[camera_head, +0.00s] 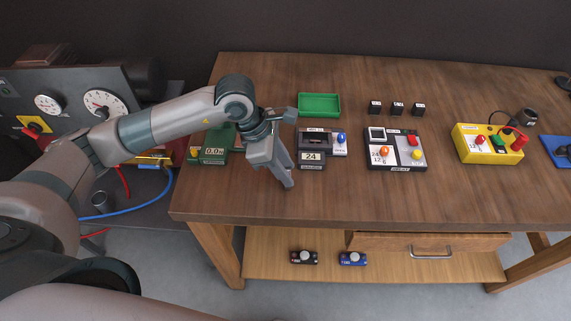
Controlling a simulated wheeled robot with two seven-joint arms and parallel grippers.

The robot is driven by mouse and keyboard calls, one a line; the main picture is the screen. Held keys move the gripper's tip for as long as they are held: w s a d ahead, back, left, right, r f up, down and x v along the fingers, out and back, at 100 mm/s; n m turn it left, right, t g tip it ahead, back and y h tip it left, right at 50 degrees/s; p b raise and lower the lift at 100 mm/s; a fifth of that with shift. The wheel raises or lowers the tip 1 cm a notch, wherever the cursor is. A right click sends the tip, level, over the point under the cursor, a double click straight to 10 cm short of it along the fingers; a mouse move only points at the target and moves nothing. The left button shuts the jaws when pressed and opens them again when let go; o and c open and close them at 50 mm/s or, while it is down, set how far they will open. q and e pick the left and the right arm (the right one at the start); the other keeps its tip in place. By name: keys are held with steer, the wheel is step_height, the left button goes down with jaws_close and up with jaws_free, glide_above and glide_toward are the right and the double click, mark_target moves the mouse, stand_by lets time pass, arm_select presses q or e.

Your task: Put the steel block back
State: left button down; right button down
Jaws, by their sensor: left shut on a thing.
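My left gripper (287,181) reaches in from the left and points down over the left part of the wooden table. It is shut on a grey piece, which I take to be the steel block; the fingers hide most of it, so its shape is unclear. No other steel block shows on the table. A green tray (319,116) lies behind the gripper and looks empty. A green device with a display (213,152) is left of the gripper, partly covered by my arm. A dark device marked 24 (311,158) stands just right of the gripper. My right gripper is not in view.
A black-and-white panel with coloured knobs (395,150), several small labelled black blocks (397,108) and a yellow box (488,144) stand on the table (450,195). The front strip is clear. A gauge panel (75,100) is at left. Two small devices (352,259) lie on the lower shelf.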

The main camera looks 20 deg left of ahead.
arm_select(q)
steer(key=shift+f, duration=0.1)
steer(key=shift+f, duration=0.1)
steer(key=c, duration=1.3)
jaws_free()
steer(key=shift+r, duration=0.2)
